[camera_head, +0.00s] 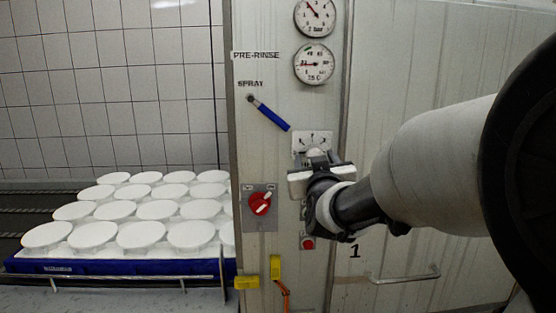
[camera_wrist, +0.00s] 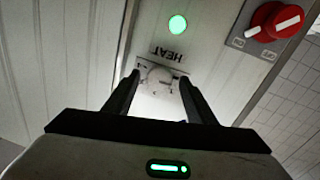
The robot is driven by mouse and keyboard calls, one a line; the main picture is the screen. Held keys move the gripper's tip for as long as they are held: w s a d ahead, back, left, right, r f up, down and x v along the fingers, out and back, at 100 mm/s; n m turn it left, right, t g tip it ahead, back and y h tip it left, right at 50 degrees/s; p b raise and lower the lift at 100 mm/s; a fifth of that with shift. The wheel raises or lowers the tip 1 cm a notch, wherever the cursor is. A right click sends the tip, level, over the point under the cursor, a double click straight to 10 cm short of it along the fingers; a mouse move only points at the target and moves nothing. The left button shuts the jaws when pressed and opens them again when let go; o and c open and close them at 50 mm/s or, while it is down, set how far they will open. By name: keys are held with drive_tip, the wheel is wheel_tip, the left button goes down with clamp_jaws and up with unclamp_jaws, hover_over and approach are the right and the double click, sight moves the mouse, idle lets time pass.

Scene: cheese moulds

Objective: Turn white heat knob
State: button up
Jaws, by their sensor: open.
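The white heat knob shows in the wrist view (camera_wrist: 160,80), on a pale plate under the upside-down label HEAT. Its dial plate (camera_head: 313,140) is on the panel in the head view, where my gripper hides most of the knob. My gripper (camera_head: 316,160) is in front of the panel at the dial. In the wrist view the two dark fingers of my gripper (camera_wrist: 158,88) are open, one on each side of the knob. I cannot tell whether either finger touches it.
A red rotary switch (camera_head: 260,203) is left of my gripper, and a blue-handled lever (camera_head: 269,113) is above left. Two gauges (camera_head: 313,64) are higher up. A red button (camera_head: 308,243) is below. White moulds (camera_head: 141,234) fill a blue tray (camera_head: 120,267) at left.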

drive_tip(key=c, duration=1)
drive_tip(key=shift+c, duration=0.2)
drive_tip(key=shift+f+m+b, duration=0.1)
drive_tip(key=shift+m+b, duration=0.2)
drive_tip(key=shift+b, duration=0.15)
drive_tip(key=shift+d+r+m+g+y+b, duration=0.1)
drive_tip(key=shift+m+g+y+b, duration=0.15)
drive_tip(key=shift+m+b, duration=2.35)
drive_tip(key=shift+r+m+g+y+b, duration=0.15)
drive_tip(key=shift+m+y+b, duration=0.2)
drive_tip(key=shift+m+b, duration=2.2)
drive_tip(key=shift+d+f+m+g+y+b, duration=0.1)
drive_tip(key=shift+m+g+y+b, duration=0.15)
drive_tip(key=shift+m+b, duration=2.3)
drive_tip(key=shift+m+p, duration=0.35)
drive_tip(key=shift+m, duration=0.15)
